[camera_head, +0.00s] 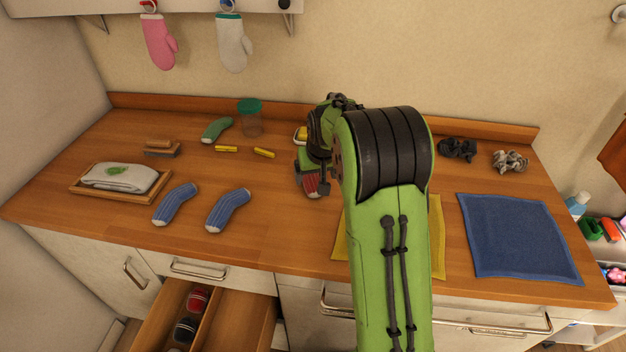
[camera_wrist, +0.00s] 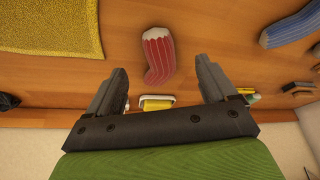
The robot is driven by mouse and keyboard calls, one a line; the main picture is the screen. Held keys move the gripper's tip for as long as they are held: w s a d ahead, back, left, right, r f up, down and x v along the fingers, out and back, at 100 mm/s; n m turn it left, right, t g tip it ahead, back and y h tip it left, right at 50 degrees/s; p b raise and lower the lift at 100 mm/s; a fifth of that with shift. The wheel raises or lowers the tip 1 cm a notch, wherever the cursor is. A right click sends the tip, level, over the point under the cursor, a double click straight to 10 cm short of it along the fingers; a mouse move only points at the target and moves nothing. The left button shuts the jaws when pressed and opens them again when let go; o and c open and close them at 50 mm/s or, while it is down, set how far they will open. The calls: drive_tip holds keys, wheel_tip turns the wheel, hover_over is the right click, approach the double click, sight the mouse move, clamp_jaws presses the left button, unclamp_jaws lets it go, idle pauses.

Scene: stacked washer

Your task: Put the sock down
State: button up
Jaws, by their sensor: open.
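A red striped sock with a pale cuff (camera_wrist: 158,57) lies on the wooden counter in the wrist view. My gripper (camera_wrist: 163,82) is open, its two fingers apart on either side of the sock's lower end, and nothing is held. In the head view the sock (camera_head: 311,184) shows only in part beside my gripper (camera_head: 318,186), and my green arm hides much of that area. Two blue striped socks (camera_head: 175,204) (camera_head: 227,210) lie to the left on the counter.
A yellow cloth (camera_head: 437,235) lies partly under my arm's view, and a blue cloth (camera_head: 518,238) lies at right. A wooden tray (camera_head: 88,188) holds a folded white cloth. A green sock (camera_head: 216,129), jar (camera_head: 251,120) and dark crumpled items (camera_head: 457,148) stand further back. A drawer (camera_head: 250,318) is open below.

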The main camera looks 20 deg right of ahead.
sight(315, 188)
drive_tip(key=b+x, duration=0.1)
drive_tip(key=x, duration=0.7)
drive_tip(key=shift+s+d+f, duration=0.15)
drive_tip(key=shift+d, duration=0.05)
drive_tip(key=shift+c, duration=0.5)
drive_tip(key=c, duration=1.1)
